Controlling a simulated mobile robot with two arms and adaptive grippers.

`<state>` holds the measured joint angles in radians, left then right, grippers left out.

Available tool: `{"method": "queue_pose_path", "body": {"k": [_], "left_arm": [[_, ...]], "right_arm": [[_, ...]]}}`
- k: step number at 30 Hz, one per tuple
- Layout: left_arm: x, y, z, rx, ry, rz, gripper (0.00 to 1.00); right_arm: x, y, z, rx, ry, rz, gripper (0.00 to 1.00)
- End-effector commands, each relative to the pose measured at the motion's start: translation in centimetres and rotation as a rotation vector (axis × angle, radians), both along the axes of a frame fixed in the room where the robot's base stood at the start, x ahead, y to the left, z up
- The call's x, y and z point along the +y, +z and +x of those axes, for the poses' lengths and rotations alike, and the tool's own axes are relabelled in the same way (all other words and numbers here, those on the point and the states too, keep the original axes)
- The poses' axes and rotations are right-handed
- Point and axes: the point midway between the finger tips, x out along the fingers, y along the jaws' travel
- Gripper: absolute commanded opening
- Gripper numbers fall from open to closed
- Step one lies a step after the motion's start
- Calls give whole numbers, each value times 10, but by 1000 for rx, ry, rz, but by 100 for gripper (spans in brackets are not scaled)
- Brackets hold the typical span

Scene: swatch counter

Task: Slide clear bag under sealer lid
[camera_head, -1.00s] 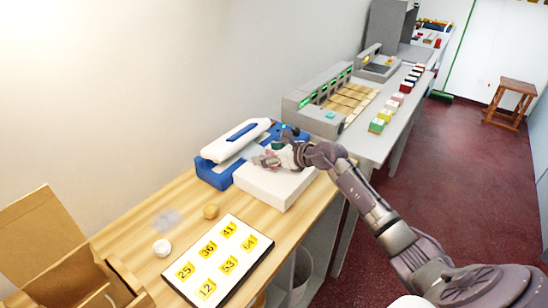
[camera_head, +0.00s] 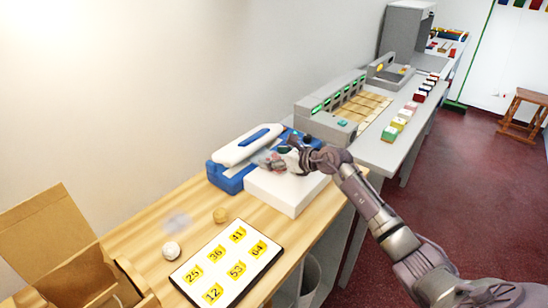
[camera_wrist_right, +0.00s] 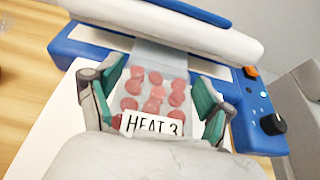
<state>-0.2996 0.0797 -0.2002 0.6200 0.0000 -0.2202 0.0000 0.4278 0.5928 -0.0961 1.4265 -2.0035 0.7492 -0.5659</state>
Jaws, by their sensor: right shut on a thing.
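The sealer has a blue base (camera_head: 226,179) and a raised white lid (camera_head: 245,147) with a blue strip. In the right wrist view the lid (camera_wrist_right: 170,27) crosses the top, and a knob (camera_wrist_right: 273,124) is at the right. My right gripper (camera_head: 272,160), also in the right wrist view (camera_wrist_right: 160,95), is shut on the clear bag (camera_wrist_right: 158,58), which holds several pink-red discs and a "HEAT 3" label. The bag's clear far end meets the lid's front edge and seems to pass beneath it; how far is hidden. My left gripper is out of view.
A white block (camera_head: 288,192) stands in front of the sealer, under my gripper. On the wooden counter are a number board (camera_head: 228,262), two small balls, a faint clear item (camera_head: 177,222) and an open cardboard box (camera_head: 50,235). A grey bench (camera_head: 385,155) with machines continues behind.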

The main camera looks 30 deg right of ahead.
Motion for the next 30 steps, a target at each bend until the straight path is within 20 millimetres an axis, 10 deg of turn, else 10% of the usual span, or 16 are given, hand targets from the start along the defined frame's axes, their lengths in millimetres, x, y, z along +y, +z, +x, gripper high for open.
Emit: {"method": "queue_pose_path", "body": {"k": [10,11,14,30], "left_arm": [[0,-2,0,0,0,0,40],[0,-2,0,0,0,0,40],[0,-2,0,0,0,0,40],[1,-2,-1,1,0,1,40]], "right_arm": [[0,-3,0,0,0,0,46],[0,-3,0,0,0,0,82],[0,-3,0,0,0,0,99],[-8,4,-17,1,-1,-4,100]]}}
